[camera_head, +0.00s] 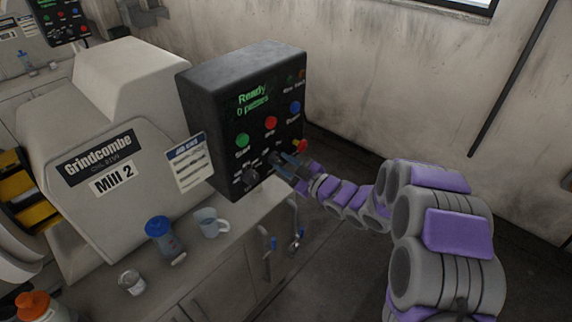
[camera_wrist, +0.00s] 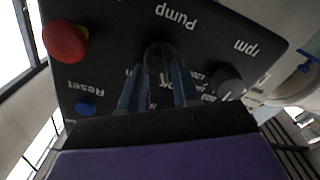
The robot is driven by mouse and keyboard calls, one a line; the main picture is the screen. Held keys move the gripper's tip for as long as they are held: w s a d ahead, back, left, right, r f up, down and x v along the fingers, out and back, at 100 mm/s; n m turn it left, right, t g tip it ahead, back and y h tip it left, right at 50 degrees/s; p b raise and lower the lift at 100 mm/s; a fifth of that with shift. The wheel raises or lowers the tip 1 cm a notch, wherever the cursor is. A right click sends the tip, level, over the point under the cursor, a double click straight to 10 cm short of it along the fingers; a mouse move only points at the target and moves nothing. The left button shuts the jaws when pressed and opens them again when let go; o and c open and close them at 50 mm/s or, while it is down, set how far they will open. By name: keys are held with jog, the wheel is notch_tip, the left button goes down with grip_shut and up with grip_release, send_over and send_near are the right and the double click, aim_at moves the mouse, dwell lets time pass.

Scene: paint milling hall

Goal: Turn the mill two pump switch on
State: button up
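The mill two control box (camera_head: 243,125) is black and stands beside the mill marked "Mill 2" (camera_head: 112,178). Its green display seems to read "Ready" and "0 μ" something. The pump switch, a dark round knob under the label "Pump", shows in the wrist view (camera_wrist: 160,57), where the picture is upside down. My gripper (camera_wrist: 160,75) is at the panel with its two blue-grey fingers parted, one on each side of the knob. Whether they touch it is unclear. The knob's pointer is hidden. In the head view my gripper (camera_head: 284,164) covers most of this spot.
The rpm knob (camera_wrist: 229,82) is close beside the pump knob. A red mushroom button (camera_wrist: 65,42) and a blue Reset button (camera_wrist: 86,106) lie on the other side.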

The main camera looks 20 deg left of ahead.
jog(key=shift+a+f, duration=0.1)
jog(key=shift+a, duration=0.2)
jog(key=c, duration=0.3)
grip_shut()
